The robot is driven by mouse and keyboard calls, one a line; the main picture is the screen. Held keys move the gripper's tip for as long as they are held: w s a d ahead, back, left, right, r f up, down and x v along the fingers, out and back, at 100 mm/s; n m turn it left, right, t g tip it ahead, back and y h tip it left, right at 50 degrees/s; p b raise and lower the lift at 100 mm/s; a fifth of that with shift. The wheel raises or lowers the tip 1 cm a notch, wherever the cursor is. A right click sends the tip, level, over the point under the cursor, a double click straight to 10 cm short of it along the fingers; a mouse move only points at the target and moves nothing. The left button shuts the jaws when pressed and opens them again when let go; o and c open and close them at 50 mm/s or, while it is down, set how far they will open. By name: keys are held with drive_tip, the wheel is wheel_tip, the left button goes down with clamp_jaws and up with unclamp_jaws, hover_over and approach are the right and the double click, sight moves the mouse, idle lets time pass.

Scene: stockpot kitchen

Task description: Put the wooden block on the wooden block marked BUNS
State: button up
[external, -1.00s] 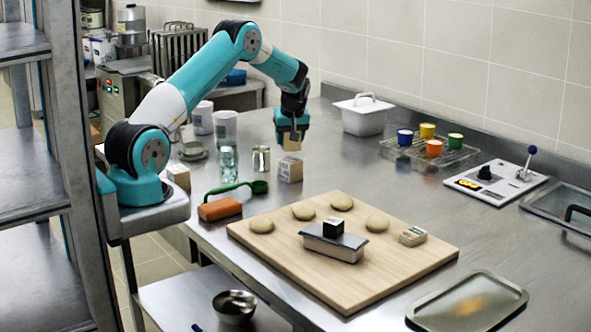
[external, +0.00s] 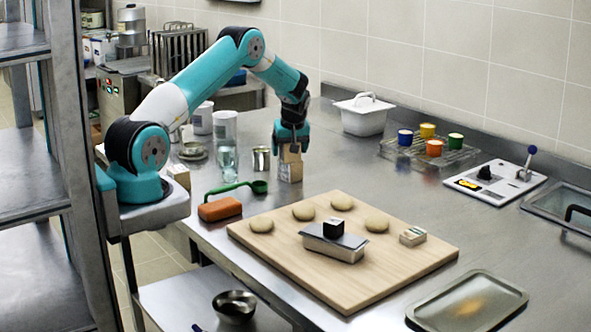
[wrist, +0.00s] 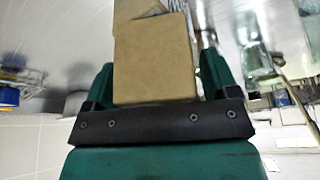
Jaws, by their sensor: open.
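A plain wooden block (external: 290,155) stands directly over a second wooden block (external: 290,172) with dark print, too small to read, and appears to rest on it. In the wrist view the plain block (wrist: 155,58) fills the space between my fingers, and part of another wooden surface (wrist: 130,10) shows beyond it. My gripper (external: 290,149) is open around the plain block, a finger on each side. The lower block stands on the steel counter. The contact between the two blocks is hard to see exactly.
A metal can (external: 261,159) and a clear glass (external: 228,161) stand close left. A wooden board (external: 370,285) with dough rounds lies to the right. The counter right of the blocks is clear.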

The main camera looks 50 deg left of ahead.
drive_tip(key=b+v, duration=0.3)
drive_tip(key=v, duration=0.8)
drive_tip(key=s+d+r+m, duration=0.1)
drive_tip(key=s+r, duration=0.3)
drive_tip(key=s, duration=0.4)
drive_tip(key=s+r+m, duration=0.2)
drive_tip(key=s+r, duration=0.3)
drive_tip(key=s, duration=0.3)
drive_tip(key=s+d+f+m+g, duration=0.1)
drive_tip(key=s+d+m, duration=0.2)
drive_tip(key=s, duration=1.8)
drive_tip(key=shift+s+d+g, duration=0.35)
drive_tip(key=shift+d+g, duration=0.05)
drive_tip(key=shift+d, duration=0.2)
